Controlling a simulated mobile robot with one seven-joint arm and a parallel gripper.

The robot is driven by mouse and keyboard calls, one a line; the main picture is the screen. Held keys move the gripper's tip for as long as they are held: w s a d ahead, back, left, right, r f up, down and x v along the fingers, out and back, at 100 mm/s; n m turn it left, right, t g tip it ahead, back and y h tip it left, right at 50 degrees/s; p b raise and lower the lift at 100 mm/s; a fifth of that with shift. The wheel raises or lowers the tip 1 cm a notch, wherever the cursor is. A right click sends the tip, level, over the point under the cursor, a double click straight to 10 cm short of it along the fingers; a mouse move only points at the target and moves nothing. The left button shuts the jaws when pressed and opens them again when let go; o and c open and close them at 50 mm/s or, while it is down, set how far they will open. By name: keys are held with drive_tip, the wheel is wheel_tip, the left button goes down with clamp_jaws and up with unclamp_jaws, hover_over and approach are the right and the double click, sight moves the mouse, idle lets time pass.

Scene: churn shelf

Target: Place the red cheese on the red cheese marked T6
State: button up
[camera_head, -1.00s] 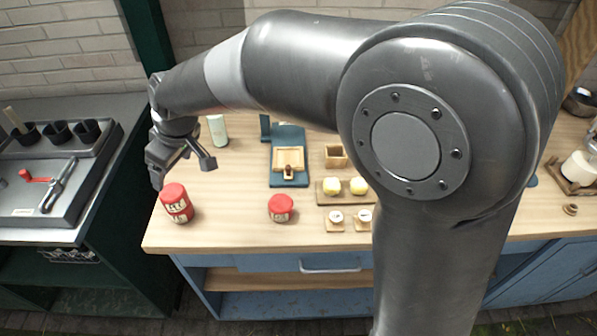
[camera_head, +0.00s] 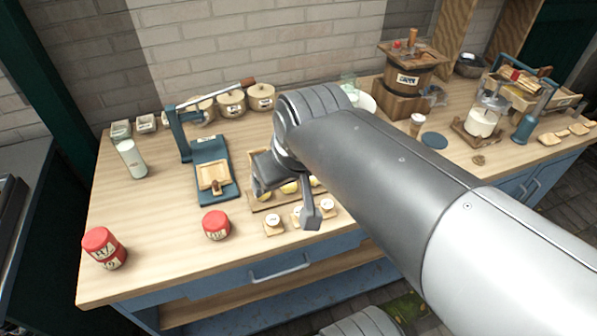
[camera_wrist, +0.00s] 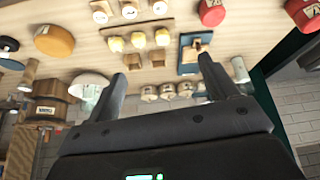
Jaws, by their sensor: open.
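Two red cheeses with pale labels are stacked at the left front of the wooden worktop; the upper one (camera_head: 98,238) sits on the lower one (camera_head: 112,261). A single red cheese (camera_head: 216,225) stands to their right, near the front edge. The labels are too small to read, so I cannot tell which is T6. In the wrist view the single red cheese (camera_wrist: 212,13) and the stack (camera_wrist: 303,14) are at the top right. My gripper (camera_head: 284,205) is open and empty, above the small items right of the single cheese. Its fingers (camera_wrist: 170,82) are spread apart.
A blue press (camera_head: 213,170) with a wooden tray stands behind the single cheese. Small square pieces with round white tops (camera_head: 274,222) lie near the front edge. An orange wheel (camera_wrist: 54,40) shows in the wrist view. Bare worktop surrounds the single cheese.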

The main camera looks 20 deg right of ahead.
drive_tip(key=shift+m, duration=0.9)
drive_tip(key=s+d, duration=0.1)
drive_tip(key=s+d+f, duration=0.1)
drive_tip(key=s+d, duration=0.1)
drive_tip(key=shift+s+d, duration=0.1)
drive_tip(key=shift+s, duration=0.15)
